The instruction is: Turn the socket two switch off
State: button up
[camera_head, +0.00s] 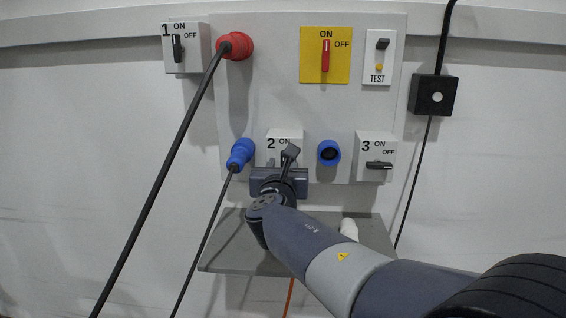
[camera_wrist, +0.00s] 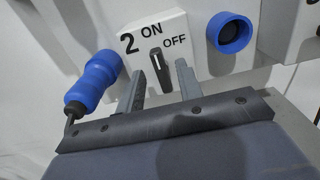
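The socket two switch box (camera_wrist: 150,40) is white, marked 2, ON and OFF; it also shows in the head view (camera_head: 284,137), partly hidden by my gripper. Its black knob (camera_wrist: 158,66) shows in the wrist view, with its white line nearly upright, toward the ON side. My gripper (camera_wrist: 160,79) is open in front of the box. One finger is on each side of the knob, with gaps. The fingers hold nothing. I cannot tell how far the fingertips are from the box face.
A blue plug (camera_wrist: 92,82) with a cable is left of the box. An empty blue socket (camera_wrist: 231,32) is to the right, then switch box 3 (camera_head: 366,146). A grey shelf (camera_head: 225,250) juts out below. A red plug's cable (camera_head: 160,185) hangs at left.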

jog(key=shift+w, duration=0.95)
grip_shut()
